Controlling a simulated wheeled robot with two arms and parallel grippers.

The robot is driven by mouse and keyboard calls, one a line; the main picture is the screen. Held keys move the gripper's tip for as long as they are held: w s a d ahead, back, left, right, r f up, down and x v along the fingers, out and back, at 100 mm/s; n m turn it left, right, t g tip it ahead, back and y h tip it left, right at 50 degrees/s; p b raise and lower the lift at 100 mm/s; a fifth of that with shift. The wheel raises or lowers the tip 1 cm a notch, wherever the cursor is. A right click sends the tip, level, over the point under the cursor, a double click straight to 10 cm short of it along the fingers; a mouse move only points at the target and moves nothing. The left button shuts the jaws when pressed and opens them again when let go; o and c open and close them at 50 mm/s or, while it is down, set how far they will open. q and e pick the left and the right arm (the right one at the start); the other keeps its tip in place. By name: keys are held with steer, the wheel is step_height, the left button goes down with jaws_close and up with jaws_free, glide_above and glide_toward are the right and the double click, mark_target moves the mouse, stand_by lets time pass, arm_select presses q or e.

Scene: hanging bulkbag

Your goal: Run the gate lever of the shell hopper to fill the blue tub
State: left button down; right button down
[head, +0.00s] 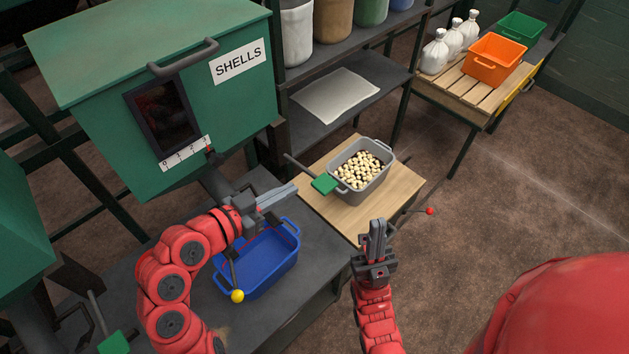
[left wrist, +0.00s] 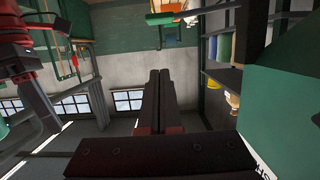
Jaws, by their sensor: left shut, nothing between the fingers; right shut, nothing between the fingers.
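The green shell hopper (head: 95,85) with a "SHELLS" label, a dark window and a numbered scale stands at the left in the head view. A lever with a yellow knob (head: 237,296) hangs in front of the blue tub (head: 277,272). The blue tub sits on a dark bench below the hopper; the part of its inside that shows looks empty. My left gripper (head: 287,194) is shut and empty, above the tub's far side, pointing right. In the left wrist view its closed fingers (left wrist: 160,98) point into open room. My right gripper (head: 377,228) is shut and empty, right of the tub.
A grey tub (head: 378,184) of pale pieces stands on a wooden board (head: 405,185), with a green paddle (head: 325,183) at its left. A red-knobbed rod (head: 430,211) sticks out at the board's right. An orange crate (head: 494,60) stands farther back. The floor at right is clear.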

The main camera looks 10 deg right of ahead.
arm_select(q)
steer(key=b, duration=0.2)
glide_above(318, 189)
steer(key=f, duration=0.2)
step_height(318, 189, down, 4)
steer(key=shift+r+p, duration=0.25)
steer(key=shift+p, duration=0.75)
steer(key=shift+s+f, duration=0.1)
steer(key=shift+f, duration=0.4)
